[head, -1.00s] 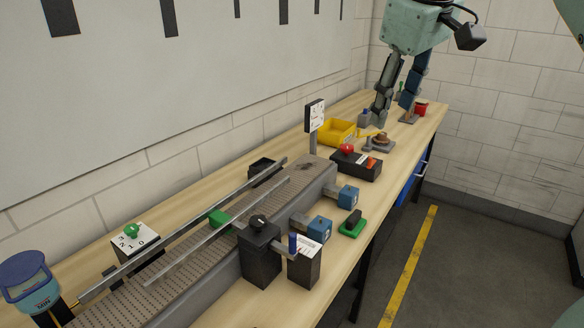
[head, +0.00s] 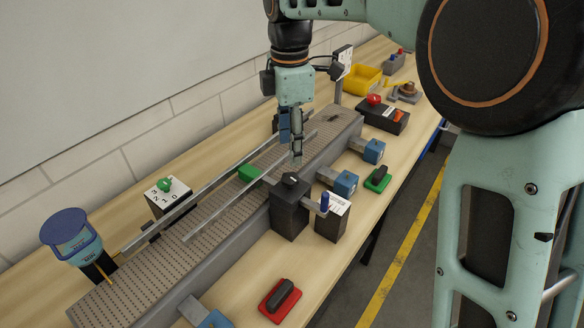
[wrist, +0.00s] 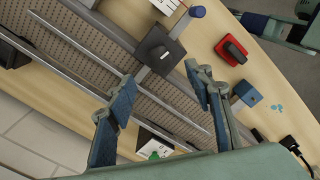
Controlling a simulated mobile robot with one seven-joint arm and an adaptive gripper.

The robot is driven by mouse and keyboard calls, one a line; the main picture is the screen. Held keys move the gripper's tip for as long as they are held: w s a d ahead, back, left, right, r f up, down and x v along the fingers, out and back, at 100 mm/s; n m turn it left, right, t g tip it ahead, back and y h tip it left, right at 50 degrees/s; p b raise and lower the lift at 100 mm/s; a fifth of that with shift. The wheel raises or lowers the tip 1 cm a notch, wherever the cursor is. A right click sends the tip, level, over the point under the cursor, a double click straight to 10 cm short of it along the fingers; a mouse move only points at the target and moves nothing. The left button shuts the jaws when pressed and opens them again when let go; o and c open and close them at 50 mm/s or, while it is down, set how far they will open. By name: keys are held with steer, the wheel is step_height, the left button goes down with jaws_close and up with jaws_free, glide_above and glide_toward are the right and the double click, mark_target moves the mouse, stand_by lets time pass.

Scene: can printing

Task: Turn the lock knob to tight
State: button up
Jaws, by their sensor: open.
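The black knob (head: 291,179) sits on top of a black block (head: 289,215) beside the conveyor, with a small pale mark on it. It also shows in the wrist view (wrist: 158,52), above the gap between the fingers. A blue-topped post (head: 324,201) stands beside it, by a box with a white printed label (head: 336,204). The label is too small to read. My gripper (head: 294,150) is open and empty, pointing down above the conveyor, just behind and above the black knob. In the wrist view my gripper (wrist: 160,105) shows its two fingers wide apart.
A red-based switch (head: 280,298) and a green-based switch (head: 377,178) lie on the bench. A numbered dial box (head: 168,194) stands at left.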

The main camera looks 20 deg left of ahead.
mark_target(290, 177)
step_height(290, 177, down, 8)
steer(key=shift+f, duration=0.25)
steer(key=c, duration=1.1)
steer(key=shift+c, duration=0.2)
